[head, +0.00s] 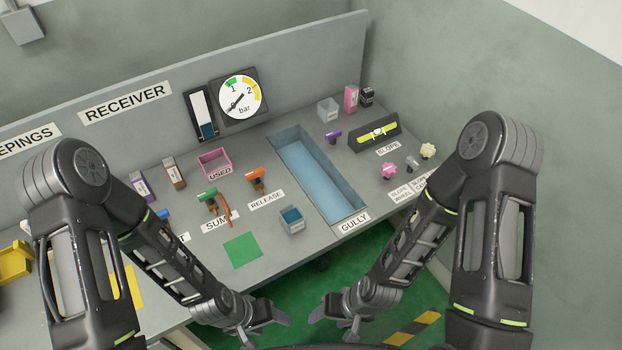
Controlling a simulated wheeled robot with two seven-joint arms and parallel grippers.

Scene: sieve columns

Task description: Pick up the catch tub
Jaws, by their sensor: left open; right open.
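A small grey open tub (292,221) with blue inside stands near the front edge of the bench, left of the gully. A second small pale tub (328,111) stands at the back, right of the gully. Their labels are too small to read, so I cannot tell for sure which is the catch tub. My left gripper (266,325) is open and empty, in front of the bench edge and below the nearer tub in the picture. My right gripper (334,321) is open and empty, to its right over the green floor. Neither touches a tub.
The sunken gully (318,178) runs across the bench. A pink USED tray (214,162), green-handled valve (208,196) and orange-handled valve (257,177) stand left of it. A green square (243,247) lies bare. Slope knobs (389,170) and a level gauge (376,133) are right.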

